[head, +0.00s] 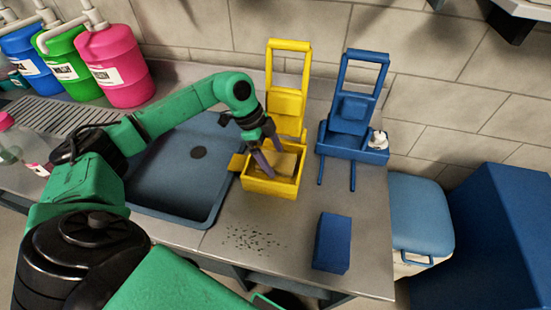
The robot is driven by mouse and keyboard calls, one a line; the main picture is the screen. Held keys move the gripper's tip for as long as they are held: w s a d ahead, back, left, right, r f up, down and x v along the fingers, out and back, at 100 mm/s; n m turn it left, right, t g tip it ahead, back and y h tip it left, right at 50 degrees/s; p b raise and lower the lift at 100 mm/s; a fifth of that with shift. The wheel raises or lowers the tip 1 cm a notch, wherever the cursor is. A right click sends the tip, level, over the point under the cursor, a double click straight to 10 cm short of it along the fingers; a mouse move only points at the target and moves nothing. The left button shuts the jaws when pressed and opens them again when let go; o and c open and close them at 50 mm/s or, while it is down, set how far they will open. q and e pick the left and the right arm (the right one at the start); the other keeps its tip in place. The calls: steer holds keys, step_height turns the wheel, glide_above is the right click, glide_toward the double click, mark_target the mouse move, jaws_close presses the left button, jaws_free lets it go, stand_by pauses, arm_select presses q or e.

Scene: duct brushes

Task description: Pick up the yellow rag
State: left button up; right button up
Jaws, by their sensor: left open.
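A yellow caddy (270,187) with a tall upright frame stands on the counter right of the sink. A tan-yellow piece (286,164) lies inside it, apparently the yellow rag, though its shape is partly hidden by my gripper. My left gripper (270,160) reaches down into the caddy from above, with its fingers open. The fingertips are at or just over the left part of the tan-yellow piece; I cannot tell if they touch it. My right gripper is not in view.
A blue caddy (345,143) with a white item (378,140) stands right of the yellow one. A blue block (332,243) and dark crumbs (252,239) lie on the front counter. The sink (180,180) is left. Pink (115,65), green and blue jugs stand behind.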

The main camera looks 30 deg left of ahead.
mark_target(273, 160)
arm_select(q)
steer(key=shift+w+f, duration=0.1)
steer(key=shift+f, duration=0.1)
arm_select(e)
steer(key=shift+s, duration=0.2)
arm_select(q)
steer(key=shift+f, duration=0.2)
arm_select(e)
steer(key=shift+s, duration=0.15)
arm_select(q)
steer(key=c, duration=1.3)
steer(key=shift+o, duration=0.2)
steer(key=shift+r, duration=0.25)
step_height(273, 160, up, 20)
steer(key=b, duration=0.1)
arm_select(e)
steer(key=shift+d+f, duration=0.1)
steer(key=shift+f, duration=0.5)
